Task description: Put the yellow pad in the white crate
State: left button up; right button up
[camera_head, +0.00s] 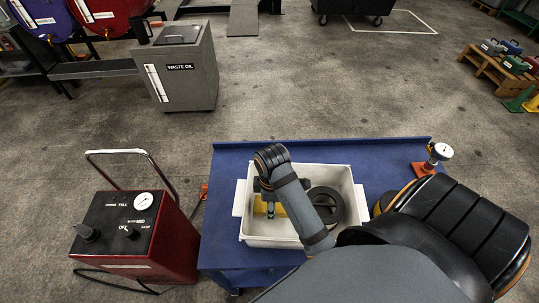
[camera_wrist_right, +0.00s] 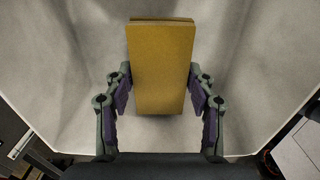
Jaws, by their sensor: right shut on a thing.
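The yellow pad (camera_wrist_right: 161,65) is a flat yellow-brown block held between the fingers of my right gripper (camera_wrist_right: 161,92). Both fingers press on its sides in the right wrist view. In the head view my right gripper (camera_head: 268,200) is over the left part of the white crate (camera_head: 268,241), within its rim, and a bit of the yellow pad (camera_head: 260,207) shows beside it. The crate's pale floor fills the wrist view behind the pad. I cannot tell whether the pad touches the floor. My left gripper is not in view.
A dark ring (camera_head: 327,203) lies in the crate's right part, partly behind my arm. The crate stands on a blue bench (camera_head: 226,205). A dial gauge (camera_head: 435,157) is at the bench's right edge. A red machine (camera_head: 140,237) stands left of the bench.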

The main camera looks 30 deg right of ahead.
jog(key=f+b, duration=0.1)
jog(key=f, duration=0.1)
jog(key=f+b, duration=0.1)
jog(key=f, duration=0.1)
jog(key=shift+w+a+b, duration=0.1)
jog(key=shift+w+b, duration=0.2)
jog(key=shift+w, duration=0.1)
jog(key=o, duration=1.1)
jog(key=shift+o, duration=0.2)
notch_tip(320, 180, up, 12)
jog(key=p, duration=1.1)
jog(key=shift+r, duration=0.25)
jog(key=shift+f, duration=0.1)
jog(key=shift+f, duration=0.1)
